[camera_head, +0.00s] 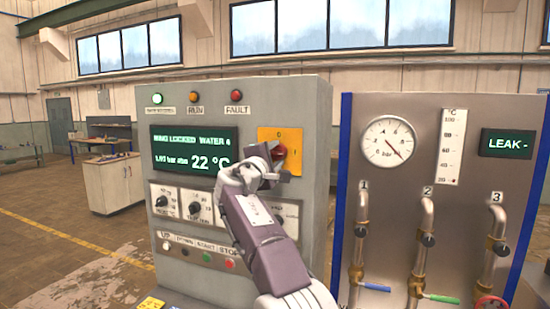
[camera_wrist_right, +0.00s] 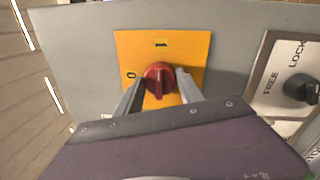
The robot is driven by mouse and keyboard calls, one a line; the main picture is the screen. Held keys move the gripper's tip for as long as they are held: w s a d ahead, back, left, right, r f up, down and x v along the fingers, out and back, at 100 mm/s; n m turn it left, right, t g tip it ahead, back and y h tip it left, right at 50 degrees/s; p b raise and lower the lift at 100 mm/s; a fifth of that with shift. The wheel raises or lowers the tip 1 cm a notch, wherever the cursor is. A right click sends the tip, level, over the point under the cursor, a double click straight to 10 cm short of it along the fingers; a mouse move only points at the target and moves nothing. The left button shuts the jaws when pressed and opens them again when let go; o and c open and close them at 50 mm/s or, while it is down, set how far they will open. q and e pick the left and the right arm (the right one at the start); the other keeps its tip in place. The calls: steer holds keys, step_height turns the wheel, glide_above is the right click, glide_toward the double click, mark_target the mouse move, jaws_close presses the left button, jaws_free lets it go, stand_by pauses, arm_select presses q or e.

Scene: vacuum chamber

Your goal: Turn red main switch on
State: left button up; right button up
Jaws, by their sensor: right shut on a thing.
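The red main switch (camera_head: 279,152) is a round knob on a yellow plate (camera_head: 291,136) of the grey control cabinet. It also shows in the right wrist view (camera_wrist_right: 159,77). There the plate's 0 mark is left of the knob and the I mark above it. The knob's grip bar runs roughly up and down, in line with the I mark; I cannot tell which end is its pointer. My right gripper (camera_head: 272,160) is at the knob, its two fingers (camera_wrist_right: 158,95) shut on it from both sides. It hides part of the knob in the head view. My left gripper is out of view.
The cabinet has a display (camera_head: 194,149), a lit green lamp (camera_head: 157,98), dark knobs (camera_head: 194,208) and a button row below. To the right, a panel (camera_head: 390,185) carries a gauge, pipes and valves. A bench (camera_head: 110,181) stands far left, with open floor before it.

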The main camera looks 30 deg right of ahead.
mark_target(277, 156)
stand_by(0.5)
steer(key=o, duration=1.4)
steer(key=b+v, duration=0.1)
steer(key=v, duration=0.1)
steer(key=b+v, duration=0.2)
steer(key=shift+a+f, duration=0.1)
steer(key=shift+f, duration=0.35)
steer(key=v, duration=0.1)
steer(key=b+v, duration=0.1)
steer(key=v, duration=0.1)
steer(key=b+v, duration=0.1)
steer(key=shift+s+a+r, duration=0.3)
steer(key=shift+s+r, duration=0.05)
